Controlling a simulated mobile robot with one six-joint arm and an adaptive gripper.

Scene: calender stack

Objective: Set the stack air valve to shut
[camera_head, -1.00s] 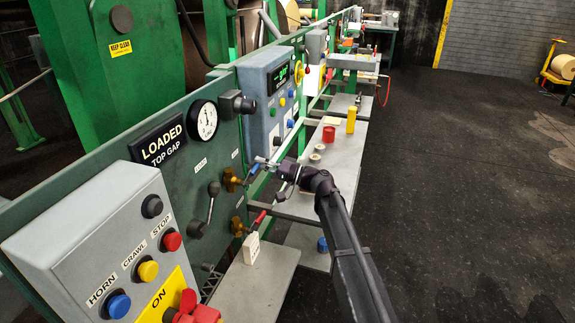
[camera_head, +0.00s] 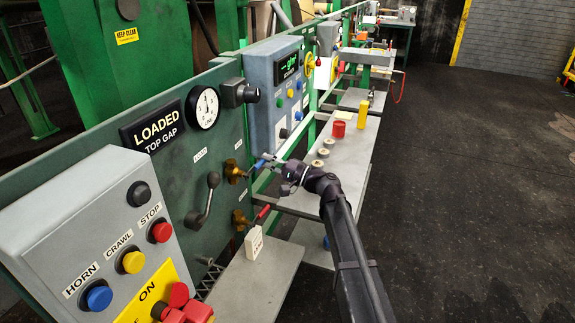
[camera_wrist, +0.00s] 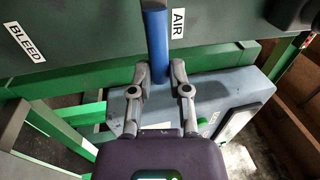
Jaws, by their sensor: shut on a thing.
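The stack air valve is a brass body (camera_head: 233,172) on the green panel with a blue lever handle (camera_head: 256,166) sticking out to the right. In the wrist view the blue handle (camera_wrist: 156,38) stands beside a label reading AIR (camera_wrist: 178,23). My gripper (camera_head: 268,160) is at the outer end of this handle. In the wrist view its two fingers (camera_wrist: 155,76) are closed on either side of the blue handle. The handle's root at the valve is out of the wrist view.
A second brass valve (camera_head: 240,219) with a red handle (camera_head: 262,212) and white tag (camera_head: 254,241) sits below. A black-knobbed lever (camera_head: 206,199) is to the left. A grey button box (camera_head: 90,215) stands nearer. Grey shelves hold a red cylinder (camera_head: 338,129) and round pieces.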

